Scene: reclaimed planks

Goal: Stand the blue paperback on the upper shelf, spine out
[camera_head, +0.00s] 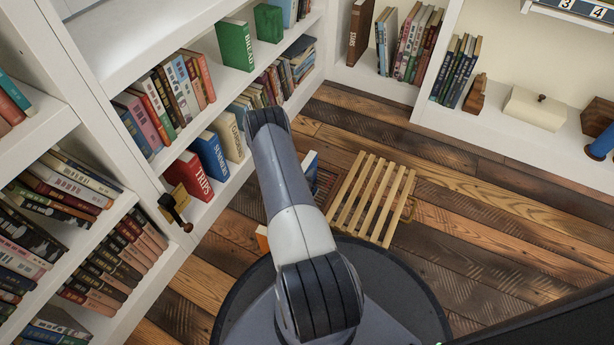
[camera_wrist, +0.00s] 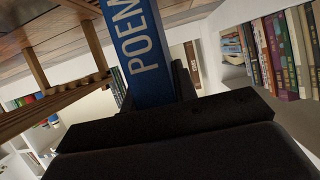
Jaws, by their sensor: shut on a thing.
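The blue paperback (camera_wrist: 143,45) is held in my gripper (camera_wrist: 152,95), its spine with the white letters "POEM" facing the wrist camera. Its far end runs out of the top of that view. In the head view a blue and white piece that looks like the same book (camera_head: 309,160) shows just right of my arm, which hides most of it and the gripper. An upper shelf (camera_head: 205,45) on the left bookcase carries a green "BREAD" book (camera_head: 235,44) and another green book (camera_head: 268,22), with bare board to their left.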

